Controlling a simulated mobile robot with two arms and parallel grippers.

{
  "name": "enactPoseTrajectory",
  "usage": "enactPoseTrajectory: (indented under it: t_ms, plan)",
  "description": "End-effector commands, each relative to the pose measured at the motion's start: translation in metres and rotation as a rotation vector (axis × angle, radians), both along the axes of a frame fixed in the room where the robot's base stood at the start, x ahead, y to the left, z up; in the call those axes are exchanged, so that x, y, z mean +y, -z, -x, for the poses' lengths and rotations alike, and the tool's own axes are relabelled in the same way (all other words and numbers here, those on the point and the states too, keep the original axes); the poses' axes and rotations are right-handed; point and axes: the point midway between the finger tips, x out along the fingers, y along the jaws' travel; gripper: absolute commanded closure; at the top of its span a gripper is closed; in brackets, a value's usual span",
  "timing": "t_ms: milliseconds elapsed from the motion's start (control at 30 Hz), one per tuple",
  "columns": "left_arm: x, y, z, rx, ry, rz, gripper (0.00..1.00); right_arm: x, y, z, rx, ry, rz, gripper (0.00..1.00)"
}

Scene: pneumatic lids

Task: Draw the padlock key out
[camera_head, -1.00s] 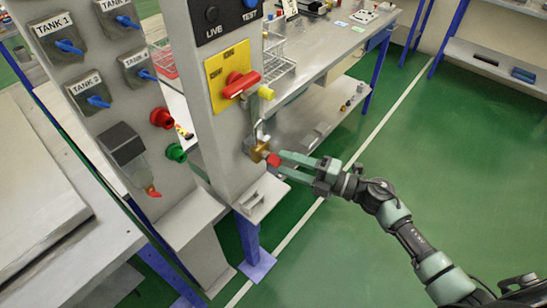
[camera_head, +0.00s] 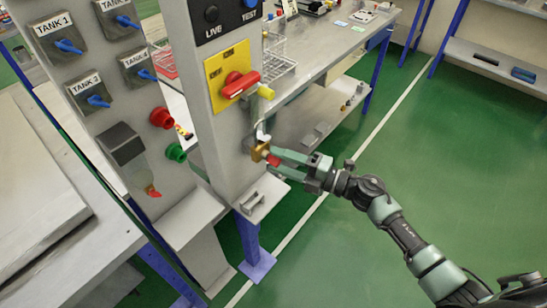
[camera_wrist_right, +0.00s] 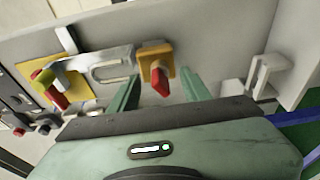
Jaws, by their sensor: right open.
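The brass padlock (camera_head: 259,151) hangs at the side of the grey switch post, below the yellow plate. The red-headed key (camera_head: 273,160) sticks out of it toward my right gripper. In the right wrist view the padlock (camera_wrist_right: 156,54) has its grey shackle (camera_wrist_right: 107,66) to the left, and the red key (camera_wrist_right: 160,82) stands in its face. My right gripper (camera_head: 281,162) is open, with its fingers (camera_wrist_right: 160,92) on either side of the key head. In the wrist view gaps show between the key and both fingers. My left gripper is not in view.
The red rotary handle (camera_head: 241,84) on its yellow plate (camera_head: 215,72) is above the padlock. A small grey bracket (camera_head: 252,203) sits on the ledge below. The workbench (camera_head: 330,50) stands behind, and green floor is clear at right.

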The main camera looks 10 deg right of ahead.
Motion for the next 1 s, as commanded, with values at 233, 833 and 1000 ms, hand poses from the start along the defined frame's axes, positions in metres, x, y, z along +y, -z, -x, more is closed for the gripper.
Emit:
enactPoseTrajectory:
  t_ms: [233, 833, 1000]
  plan:
    - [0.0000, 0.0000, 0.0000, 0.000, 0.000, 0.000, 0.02, 0.0003, 0.0004, 0.0002, 0.001, 0.000, 0.001, 0.72]
    - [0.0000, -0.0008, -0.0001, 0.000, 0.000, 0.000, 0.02, -0.0037, 0.0001, 0.0049, 0.001, 0.000, -0.001, 1.00]
    - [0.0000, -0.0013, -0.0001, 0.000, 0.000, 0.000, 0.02, -0.0070, 0.0005, 0.0092, 0.002, 0.000, -0.001, 1.00]
